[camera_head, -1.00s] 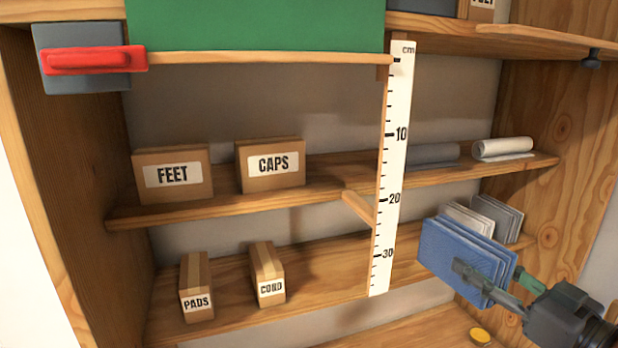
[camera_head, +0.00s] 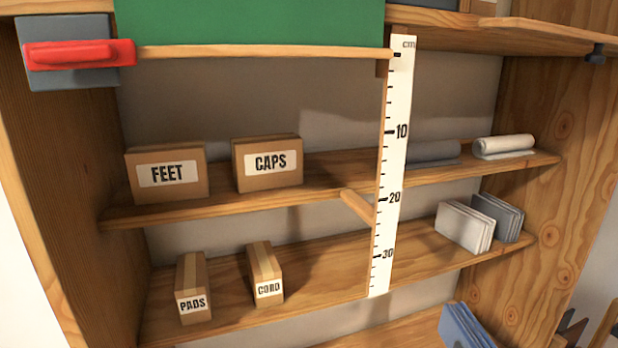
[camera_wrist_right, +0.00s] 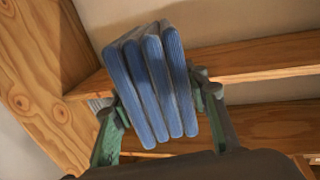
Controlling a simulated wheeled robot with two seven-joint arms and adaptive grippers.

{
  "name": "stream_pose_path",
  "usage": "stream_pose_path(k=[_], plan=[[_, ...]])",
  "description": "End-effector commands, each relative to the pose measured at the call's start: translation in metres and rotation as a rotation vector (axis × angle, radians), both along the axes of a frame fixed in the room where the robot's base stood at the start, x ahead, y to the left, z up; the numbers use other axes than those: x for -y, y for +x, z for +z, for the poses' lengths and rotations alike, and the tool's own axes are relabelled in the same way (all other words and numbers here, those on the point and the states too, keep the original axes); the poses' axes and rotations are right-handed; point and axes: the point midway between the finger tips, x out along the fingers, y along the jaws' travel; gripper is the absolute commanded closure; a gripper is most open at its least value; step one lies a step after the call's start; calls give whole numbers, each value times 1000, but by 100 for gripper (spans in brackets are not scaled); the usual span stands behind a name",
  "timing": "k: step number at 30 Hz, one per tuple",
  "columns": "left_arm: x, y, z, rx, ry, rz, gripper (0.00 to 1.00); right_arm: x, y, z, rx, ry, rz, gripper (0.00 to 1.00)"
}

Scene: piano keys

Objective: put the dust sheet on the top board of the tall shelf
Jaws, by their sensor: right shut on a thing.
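A folded blue cloth (camera_head: 464,328), seemingly the dust sheet, shows at the lower right edge of the head view, partly cut off. My right gripper (camera_wrist_right: 156,100) is shut on it, with one finger on each side of the folded stack in the right wrist view. Only a dark bit of this gripper shows in the head view. The tall wooden shelf's highest visible board (camera_head: 550,33) runs along the top of the head view, well above the cloth. Its upper side is mostly out of view. My left gripper is not in view.
A white ruler (camera_head: 394,160) stands upright at the shelf's middle. A green panel (camera_head: 250,22) and a red handle (camera_head: 80,53) are at upper left. Labelled boxes (camera_head: 267,162), rolls (camera_head: 503,146) and folded grey-white cloths (camera_head: 464,227) occupy lower boards. A dark clamp (camera_head: 597,53) hangs under the high board's right end.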

Motion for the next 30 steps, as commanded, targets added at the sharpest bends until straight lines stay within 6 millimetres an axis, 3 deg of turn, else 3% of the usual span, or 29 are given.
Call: stream_pose_path(k=[1, 6, 12, 18, 21, 30], plan=[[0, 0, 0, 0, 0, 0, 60, -7, -4, -22, -3, 11, -13, 99], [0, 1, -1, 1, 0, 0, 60, -43, -21, -78, -2, 11, -47, 99], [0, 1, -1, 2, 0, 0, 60, -103, -45, -121, 0, 10, -70, 99], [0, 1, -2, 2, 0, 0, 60, -158, -65, -133, 4, 4, -78, 99], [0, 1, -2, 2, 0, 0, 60, -173, -70, -133, 5, 1, -79, 99], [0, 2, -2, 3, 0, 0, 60, -175, -91, -160, -2, -12, -98, 99]])
